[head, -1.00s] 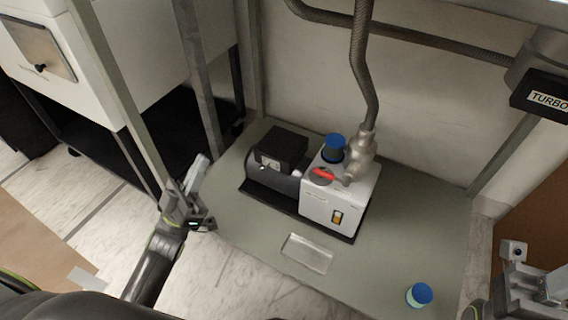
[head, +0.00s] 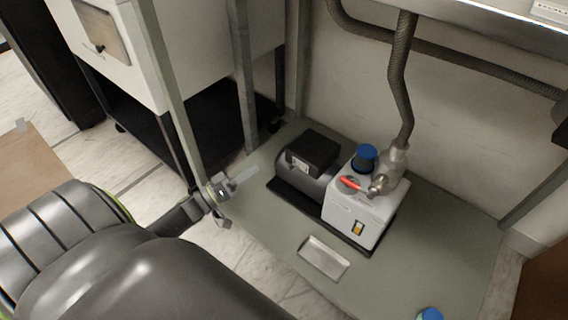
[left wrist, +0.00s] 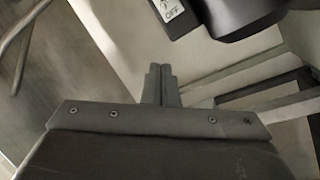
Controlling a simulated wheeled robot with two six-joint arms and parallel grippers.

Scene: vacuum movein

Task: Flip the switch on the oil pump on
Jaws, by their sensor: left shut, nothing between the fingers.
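The oil pump (head: 355,215) stands on the green-grey floor panel, a white body joined to a dark motor. A black box (head: 318,148) sits on the motor, with a small pale switch plate (head: 298,165) on its front-left face. In the left wrist view the switch plate (left wrist: 172,10) is at the top edge and reads "OFF"; part of it is cut off. My left gripper (head: 248,176) is left of the motor, apart from it. Its fingers, also in the left wrist view (left wrist: 160,75), are shut and empty. My right gripper is out of view.
A metal frame leg (head: 243,85) stands behind my left gripper. A hose (head: 400,75) rises from the pump's valve with its red handle (head: 350,183). A metal tray (head: 323,258) and a blue-capped bottle (head: 431,314) are in front. The panel left of the motor is clear.

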